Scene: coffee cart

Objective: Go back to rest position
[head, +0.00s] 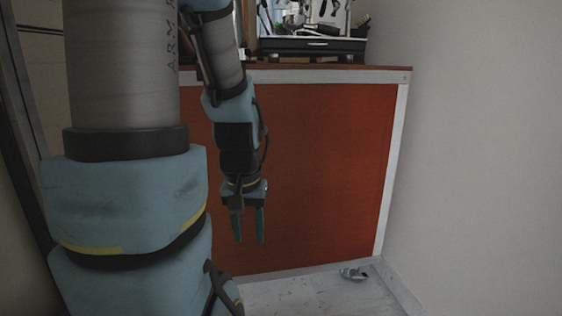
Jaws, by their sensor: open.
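My gripper (249,240) hangs in the middle of the head view with its two fingers pointing down. The fingers are apart, and nothing shows between them. It hangs in front of the red-orange counter front (325,170), below the counter top. My arm comes down from the top of the view, and its large links fill the left side and hide what lies behind them.
A coffee machine (312,46) stands on the counter top (340,69), cut off by the upper edge. A small metallic object (352,273) lies on the pale floor (305,297) near the counter's base. A plain wall (480,150) closes the right side.

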